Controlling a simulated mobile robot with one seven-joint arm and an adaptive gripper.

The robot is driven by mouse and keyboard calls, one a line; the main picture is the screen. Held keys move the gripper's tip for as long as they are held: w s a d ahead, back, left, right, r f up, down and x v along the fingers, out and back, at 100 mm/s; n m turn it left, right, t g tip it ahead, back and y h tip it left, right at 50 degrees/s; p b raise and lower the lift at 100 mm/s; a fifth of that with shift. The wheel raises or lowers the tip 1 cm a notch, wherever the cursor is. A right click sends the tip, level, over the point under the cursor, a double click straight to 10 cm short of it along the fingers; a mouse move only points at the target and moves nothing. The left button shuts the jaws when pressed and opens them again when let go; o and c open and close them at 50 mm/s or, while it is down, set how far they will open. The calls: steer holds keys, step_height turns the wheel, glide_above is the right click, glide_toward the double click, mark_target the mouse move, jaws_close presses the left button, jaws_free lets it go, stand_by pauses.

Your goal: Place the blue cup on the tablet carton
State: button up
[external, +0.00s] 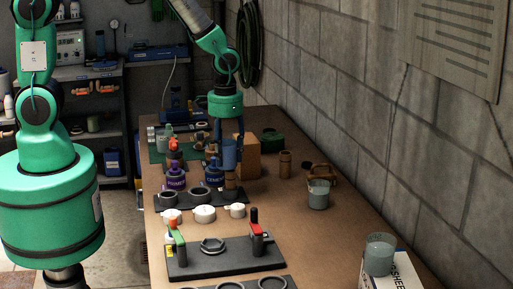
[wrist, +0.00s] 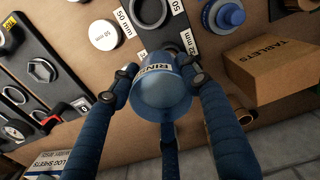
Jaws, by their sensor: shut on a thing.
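The blue cup (wrist: 162,98) is between my fingers in the wrist view, with lettering beginning "RIN" on its side. My gripper (wrist: 163,90) is shut on it. In the external view my gripper (external: 228,138) points down at the far part of the bench, with the cup (external: 230,157) at its fingers. The tablet carton (external: 248,160) is a brown box just right of and partly behind the cup there. In the wrist view the carton (wrist: 280,68), marked "TABLETS", lies to the right, apart from the cup. I cannot tell the cup's height above the bench.
Purple-blue bottles (external: 175,178) stand left of the cup. A grey-blue cup (external: 319,195) and a wooden holder (external: 322,173) stand to the right. A concrete wall (external: 345,110) borders the bench's right side.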

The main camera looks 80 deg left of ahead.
steer(key=s+a+r+p, duration=0.2)
steer(key=a+r, duration=0.1)
steer(key=a, duration=0.4)
steer(key=s+a+r+p, duration=0.3)
steer(key=a, duration=0.4)
steer(key=shift+r+n, duration=0.15)
steer(key=shift+n, duration=0.15)
steer(key=p, duration=0.1)
glide_above(246, 138)
steer(key=shift+w+f, duration=0.1)
steer(key=shift+f, duration=0.65)
steer(key=shift+f, duration=1.75)
steer(key=shift+f, duration=0.15)
